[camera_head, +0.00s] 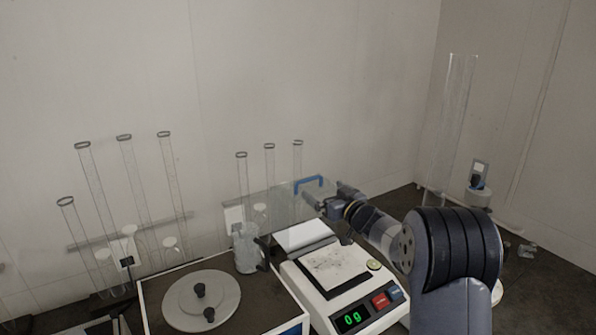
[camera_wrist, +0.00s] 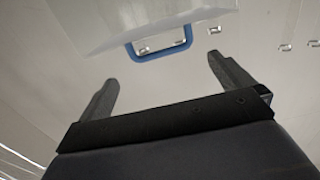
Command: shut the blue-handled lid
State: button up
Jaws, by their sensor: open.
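The clear lid (camera_head: 272,203) stands raised behind the bench equipment, with its blue handle (camera_head: 308,179) at its upper right corner. In the wrist view the lid's see-through panel (camera_wrist: 150,20) fills the upper part, and the blue handle (camera_wrist: 165,56) hangs from its edge. My gripper (camera_head: 312,198) is open and empty beside the handle. In the wrist view its two fingers (camera_wrist: 162,72) are spread wide, and the handle lies just beyond and between their tips. I cannot tell whether they touch it.
A white balance (camera_head: 330,275) reading 0 g stands below my arm. A clear jug (camera_head: 246,250) is to its left. A round grey disc with black knobs (camera_head: 202,300) lies at front left. Several clear tubes (camera_head: 130,165) stand at the back left, and a tall one (camera_head: 455,120) at right.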

aim_at(306, 187)
jog(key=p+x, duration=0.3)
jog(key=x, duration=0.7)
jog(key=shift+w+a, duration=0.15)
jog(key=shift+a, duration=0.05)
jog(key=c, duration=1.1)
